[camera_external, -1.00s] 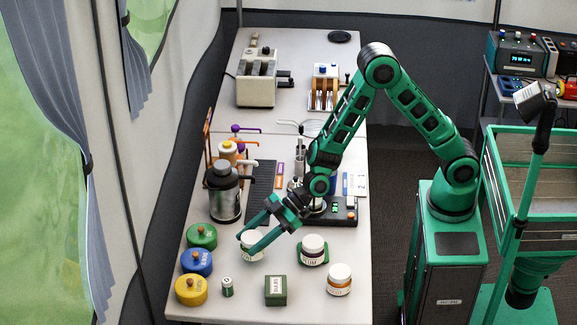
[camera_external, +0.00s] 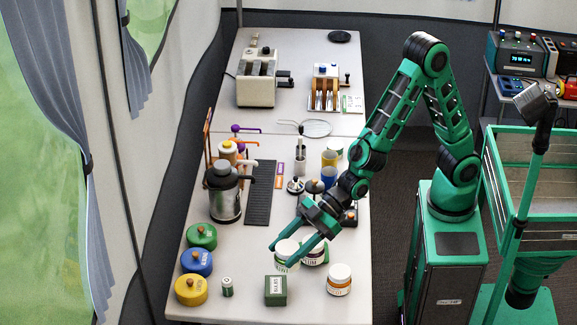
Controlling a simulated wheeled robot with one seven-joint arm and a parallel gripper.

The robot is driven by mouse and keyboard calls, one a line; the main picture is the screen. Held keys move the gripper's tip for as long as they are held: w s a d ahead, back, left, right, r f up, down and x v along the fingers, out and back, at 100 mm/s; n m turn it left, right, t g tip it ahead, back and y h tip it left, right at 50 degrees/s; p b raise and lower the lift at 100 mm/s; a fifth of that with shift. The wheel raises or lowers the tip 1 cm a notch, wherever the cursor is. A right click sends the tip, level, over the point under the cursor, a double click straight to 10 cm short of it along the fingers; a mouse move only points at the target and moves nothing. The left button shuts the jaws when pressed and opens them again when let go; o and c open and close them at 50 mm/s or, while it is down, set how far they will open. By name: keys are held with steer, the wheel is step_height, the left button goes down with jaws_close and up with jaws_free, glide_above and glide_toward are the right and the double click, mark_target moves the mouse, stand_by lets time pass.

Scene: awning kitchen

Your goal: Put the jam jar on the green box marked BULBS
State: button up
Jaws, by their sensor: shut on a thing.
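My gripper (camera_external: 281,257) is shut on a white-lidded jar with a green-edged label (camera_external: 286,252). The fingers lie on either side of the jar, and it looks upright. The green box (camera_external: 276,291) with a pale label sits just in front of it, near the table's front edge, with nothing on its top. A third jar with an orange label (camera_external: 339,280) stands to the right of the box. The gap under the held jar is hard to judge.
Green (camera_external: 202,236), blue (camera_external: 197,262) and yellow (camera_external: 191,290) lidded pots line the left edge. A small green-and-white cylinder (camera_external: 228,287) stands left of the box. A steel flask (camera_external: 224,195) and a dark ribbed mat (camera_external: 260,195) lie farther back.

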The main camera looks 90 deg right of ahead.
steer(key=s+a+r+n+g+y, duration=0.1)
steer(key=s+a+r, duration=0.2)
steer(key=s+a, duration=0.35)
glide_above(275, 285)
step_height(275, 285, down, 7)
step_height(275, 285, down, 4)
steer(key=shift+f, duration=0.1)
steer(key=shift+n, duration=0.3)
steer(key=o, duration=1.2)
steer(key=v, duration=1.2)
steer(key=shift+d, duration=0.1)
